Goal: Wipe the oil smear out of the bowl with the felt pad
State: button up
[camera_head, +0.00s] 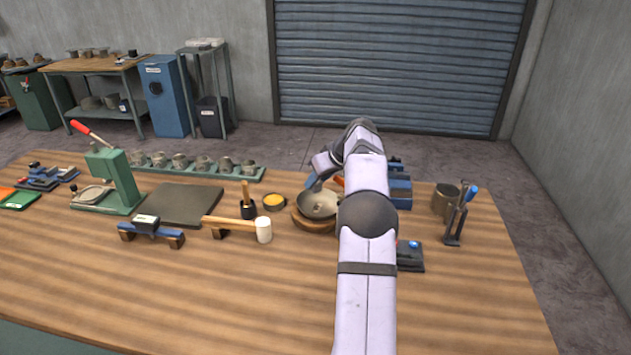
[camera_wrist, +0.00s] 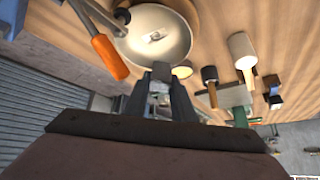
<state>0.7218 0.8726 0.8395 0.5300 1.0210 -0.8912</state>
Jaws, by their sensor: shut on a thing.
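The bowl (camera_head: 319,205) is a grey metal dish on a round wooden base, right of the table's middle. It also shows at the top of the wrist view (camera_wrist: 172,28). A small pale mark (camera_wrist: 155,37) shows inside the bowl; I cannot tell if it is the oil smear or a reflection. My gripper (camera_wrist: 160,84) is shut on a small grey block, which looks like the felt pad (camera_wrist: 160,73). It is at the bowl's near rim in the wrist view; contact cannot be told. In the head view my arm partly hides the bowl's right side.
An orange-handled tool (camera_wrist: 108,56) lies close beside the bowl. A tool stand (camera_head: 455,225) is at the right. The table's front is clear.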

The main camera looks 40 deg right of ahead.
jog(key=shift+w+a+f+b, duration=0.1)
jog(key=shift+f+b, duration=1.15)
jog(key=shift+f, duration=0.2)
jog(key=shift+w+a+f+b, duration=0.1)
jog(key=shift+f+b, duration=1.1)
jog(key=shift+f, duration=0.25)
jog(key=shift+f+b, duration=0.7)
jog(key=shift+f, duration=0.3)
jog(key=shift+r, duration=0.1)
